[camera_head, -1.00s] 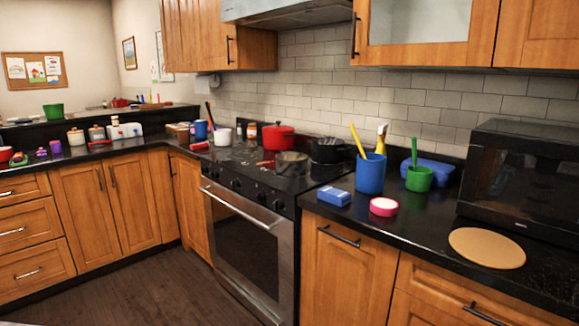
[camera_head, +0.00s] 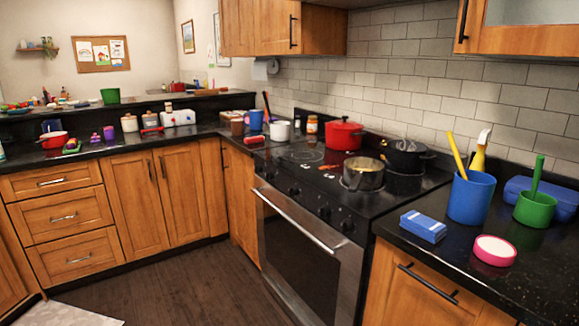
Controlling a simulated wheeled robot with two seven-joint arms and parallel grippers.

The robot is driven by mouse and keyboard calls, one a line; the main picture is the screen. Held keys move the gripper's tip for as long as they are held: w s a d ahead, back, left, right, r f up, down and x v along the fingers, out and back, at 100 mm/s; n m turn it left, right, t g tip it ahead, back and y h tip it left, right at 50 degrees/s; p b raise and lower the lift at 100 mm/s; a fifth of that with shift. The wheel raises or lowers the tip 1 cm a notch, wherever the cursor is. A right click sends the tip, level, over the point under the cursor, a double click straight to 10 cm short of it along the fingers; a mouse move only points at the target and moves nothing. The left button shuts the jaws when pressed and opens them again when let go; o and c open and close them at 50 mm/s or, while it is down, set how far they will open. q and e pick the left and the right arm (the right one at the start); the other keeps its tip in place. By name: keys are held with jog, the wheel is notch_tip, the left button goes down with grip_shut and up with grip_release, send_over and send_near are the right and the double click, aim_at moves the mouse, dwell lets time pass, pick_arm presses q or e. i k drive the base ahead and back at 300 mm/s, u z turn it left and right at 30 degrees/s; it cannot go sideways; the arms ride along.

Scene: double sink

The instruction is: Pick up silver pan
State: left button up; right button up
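A silver pan (camera_head: 362,174) sits on the front burner of the black stovetop, with its open top showing a yellowish inside. A red pot (camera_head: 343,135) stands behind it to the left and a black pot (camera_head: 405,156) behind it to the right. Neither of my grippers shows in the head view.
The oven (camera_head: 305,250) is under the stovetop. To the right, the counter holds a blue sponge box (camera_head: 423,227), a pink-rimmed round dish (camera_head: 494,250), a blue cup (camera_head: 471,197) and a green cup (camera_head: 535,208). The wooden floor (camera_head: 190,290) before the stove is clear.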

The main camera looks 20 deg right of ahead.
aim_at(359, 172)
jog(key=z, duration=0.2)
jog(key=i, duration=1.3)
jog(key=z, duration=0.7)
